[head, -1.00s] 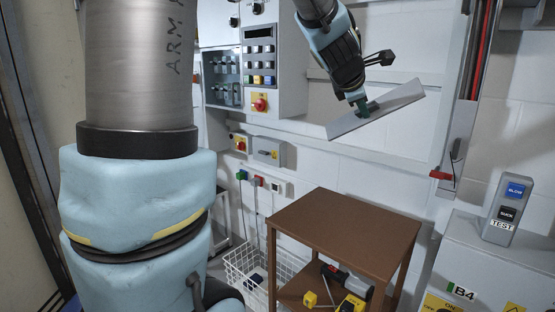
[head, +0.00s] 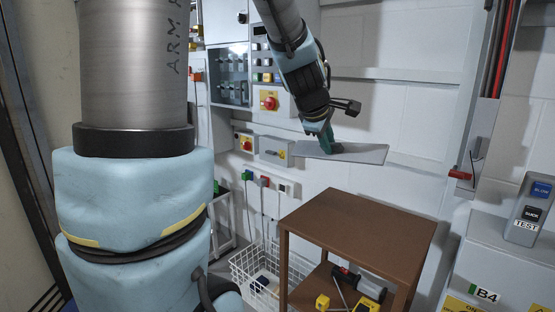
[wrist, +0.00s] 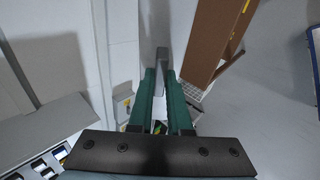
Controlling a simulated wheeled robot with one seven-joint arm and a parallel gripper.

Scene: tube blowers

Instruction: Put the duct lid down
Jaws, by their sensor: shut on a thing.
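The duct lid (head: 362,153) is a flat grey plate, close to level in the head view. My gripper (head: 325,148) is shut on it near its left part, with green fingers pointing down. The lid is in the air, higher in the picture than the brown table top (head: 358,228) and apart from it. In the wrist view the lid (wrist: 161,58) shows edge-on as a narrow grey strip between the fingertips of my gripper (wrist: 162,76).
The brown table's top is bare; tools (head: 345,285) lie on its lower shelf. A white wire basket (head: 258,272) stands left of it. Wall switch boxes (head: 272,150) are close behind the lid.

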